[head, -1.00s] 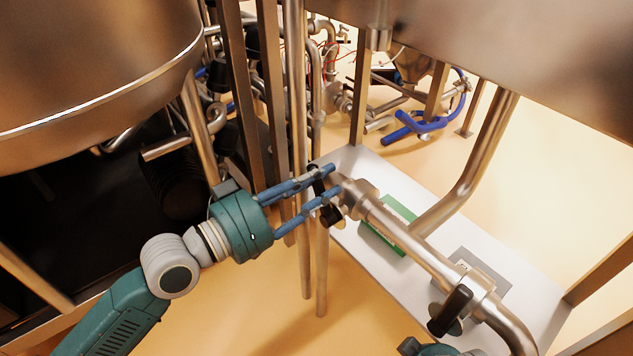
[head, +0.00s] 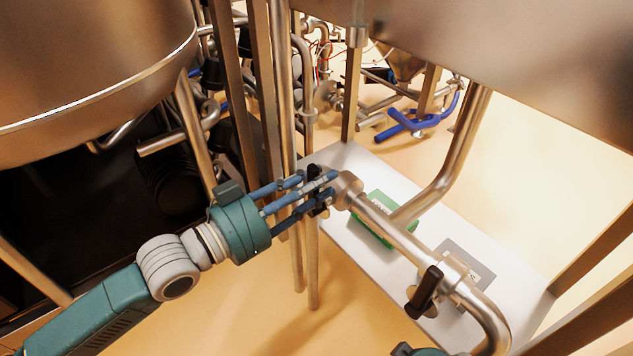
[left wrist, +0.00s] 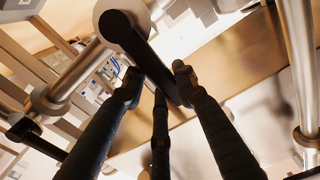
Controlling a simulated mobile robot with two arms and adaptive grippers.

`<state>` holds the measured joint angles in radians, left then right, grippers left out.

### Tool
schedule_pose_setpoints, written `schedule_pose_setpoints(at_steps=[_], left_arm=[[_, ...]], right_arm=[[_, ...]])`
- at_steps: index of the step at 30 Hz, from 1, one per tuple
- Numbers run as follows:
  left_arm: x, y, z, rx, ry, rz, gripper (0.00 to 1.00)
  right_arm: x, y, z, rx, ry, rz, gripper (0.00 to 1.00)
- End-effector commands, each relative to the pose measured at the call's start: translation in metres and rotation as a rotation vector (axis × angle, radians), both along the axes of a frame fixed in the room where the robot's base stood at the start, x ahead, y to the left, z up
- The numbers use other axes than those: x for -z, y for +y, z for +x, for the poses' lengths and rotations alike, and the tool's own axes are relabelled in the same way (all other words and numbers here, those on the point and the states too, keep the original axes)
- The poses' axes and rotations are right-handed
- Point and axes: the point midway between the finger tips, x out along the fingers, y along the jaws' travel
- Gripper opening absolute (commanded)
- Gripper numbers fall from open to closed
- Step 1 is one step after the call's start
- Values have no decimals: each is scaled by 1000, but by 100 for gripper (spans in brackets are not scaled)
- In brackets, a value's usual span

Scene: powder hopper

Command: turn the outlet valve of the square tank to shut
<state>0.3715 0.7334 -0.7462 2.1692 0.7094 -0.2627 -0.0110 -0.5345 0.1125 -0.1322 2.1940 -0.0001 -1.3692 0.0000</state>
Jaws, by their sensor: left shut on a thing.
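The square tank (head: 520,50) is the large steel body at the upper right of the head view. A pipe slants down from it to a lower steel pipe (head: 390,228). At that pipe's left end is a valve with a black handle (head: 315,203). My left gripper (head: 325,190) is shut on this handle, with its blue fingers on both sides and partly hiding it. In the left wrist view the black handle (left wrist: 145,55) runs between the fingers of the gripper (left wrist: 160,85). My right gripper is not clearly seen; only a teal bit shows at the bottom edge.
A second black handle (head: 425,292) sits on the same pipe at the lower right. A green box (head: 372,230) lies on the white plate (head: 340,235) below. A round steel tank (head: 90,70) is at the upper left, with upright posts (head: 258,110) behind my gripper.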

Motion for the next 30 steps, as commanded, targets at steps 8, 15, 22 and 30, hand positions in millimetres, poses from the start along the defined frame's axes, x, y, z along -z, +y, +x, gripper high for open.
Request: schedule_pose_setpoints(at_steps=[8,15,22,30], left_arm=[[3,-5,-7,12,-4,10,0],[3,-5,-7,13,-2,8,34],[2,-4,-5,11,-1,5,46],[1,-3,-4,8,-2,4,46]], right_arm=[[-1,0,2,-1,-4,0,0],[-1,0,1,-1,-2,0,0],[1,0,-4,-1,8,-1,0],[1,-1,-5,-2,10,-2,0]])
